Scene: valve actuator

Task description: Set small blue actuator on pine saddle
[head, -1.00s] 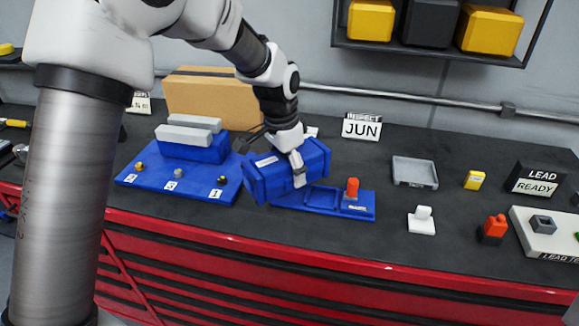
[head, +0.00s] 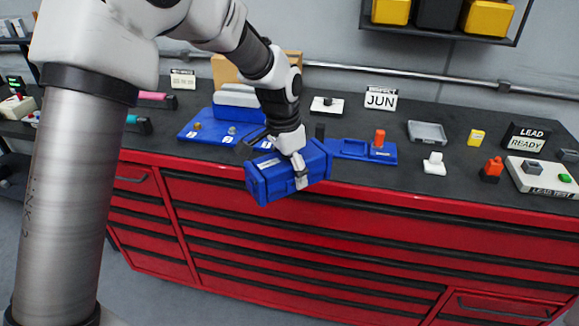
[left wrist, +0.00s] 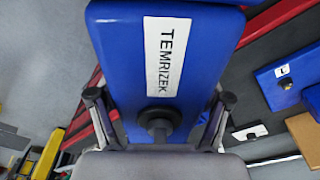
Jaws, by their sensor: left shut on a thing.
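My left gripper (head: 299,168) is shut on a blue actuator (head: 275,182), a boxy blue body with end flanges. In the head view it hangs in front of the bench's front edge, tilted. The left wrist view shows the blue body (left wrist: 215,45) with a white label reading TEMRIZEK and a dark round stub between the two fingers (left wrist: 158,108). My right gripper is not in view.
A blue numbered board (head: 195,132) and a blue tray with an orange knob (head: 380,136) lie on the dark bench top (head: 460,200). Red drawers (head: 330,245) face me.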

